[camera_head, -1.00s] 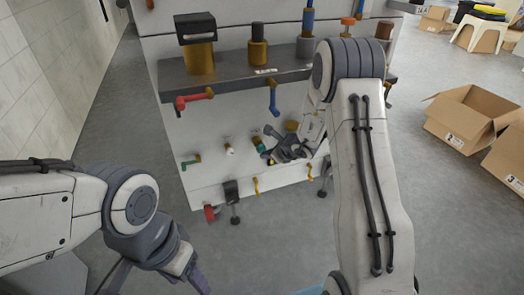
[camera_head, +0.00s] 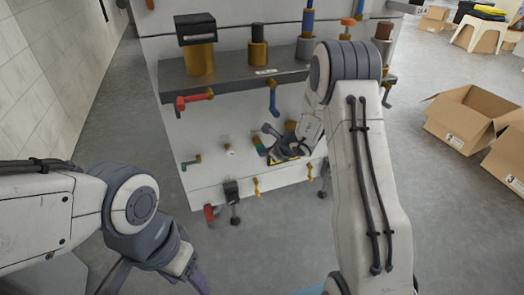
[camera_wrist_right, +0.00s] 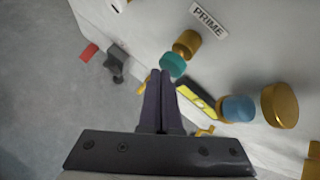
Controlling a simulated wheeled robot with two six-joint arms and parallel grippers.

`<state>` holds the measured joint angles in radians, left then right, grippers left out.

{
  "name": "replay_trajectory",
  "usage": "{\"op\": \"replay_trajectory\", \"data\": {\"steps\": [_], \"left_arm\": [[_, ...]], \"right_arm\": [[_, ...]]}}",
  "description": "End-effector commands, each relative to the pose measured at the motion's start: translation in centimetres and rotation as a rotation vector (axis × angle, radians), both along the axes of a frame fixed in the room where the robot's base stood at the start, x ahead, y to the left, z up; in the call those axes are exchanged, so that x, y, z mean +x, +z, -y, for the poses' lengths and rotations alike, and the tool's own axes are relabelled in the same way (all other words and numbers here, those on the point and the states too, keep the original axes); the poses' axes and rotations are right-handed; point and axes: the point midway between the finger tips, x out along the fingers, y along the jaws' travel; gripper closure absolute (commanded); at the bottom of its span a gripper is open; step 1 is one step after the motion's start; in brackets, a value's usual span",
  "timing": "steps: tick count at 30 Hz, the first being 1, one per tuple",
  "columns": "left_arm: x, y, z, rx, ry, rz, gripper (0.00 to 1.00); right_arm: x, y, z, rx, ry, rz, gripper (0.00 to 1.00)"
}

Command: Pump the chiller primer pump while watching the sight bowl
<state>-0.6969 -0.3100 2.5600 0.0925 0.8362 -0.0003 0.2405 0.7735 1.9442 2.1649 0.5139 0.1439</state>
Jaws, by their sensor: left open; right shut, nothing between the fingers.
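The primer pump is a teal knob (camera_wrist_right: 173,65) on a brass collar (camera_wrist_right: 187,43), beside a PRIME label (camera_wrist_right: 208,18) on the pale panel. In the head view the teal knob (camera_head: 259,144) is low on the panel front. My right gripper (camera_wrist_right: 161,74) is shut and empty; its fingertips are at the teal knob's near face, and I cannot tell whether they touch it. It also shows in the head view (camera_head: 270,157). My left gripper (camera_head: 155,279) is open, low at left, away from the panel and cut by the frame edge. I cannot identify the sight bowl for certain.
A blue knob (camera_wrist_right: 238,108) and a large brass cap (camera_wrist_right: 280,105) are near the pump. A grey shelf (camera_head: 235,80) overhangs the panel, with a red lever (camera_head: 195,98) and a blue lever (camera_head: 272,98). Open cardboard boxes (camera_head: 465,120) stand on the floor at right.

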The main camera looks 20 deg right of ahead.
Motion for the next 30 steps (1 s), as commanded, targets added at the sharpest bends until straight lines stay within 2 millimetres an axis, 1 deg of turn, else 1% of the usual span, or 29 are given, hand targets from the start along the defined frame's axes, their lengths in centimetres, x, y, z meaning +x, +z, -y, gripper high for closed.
{"op": "replay_trajectory", "data": {"steps": [30], "left_arm": [[0.0, 0.5, 0.0, 0.000, 0.000, 0.000, 0.36]], "right_arm": [[1.3, 0.1, -0.1, 0.000, 0.001, 0.001, 1.00]]}}
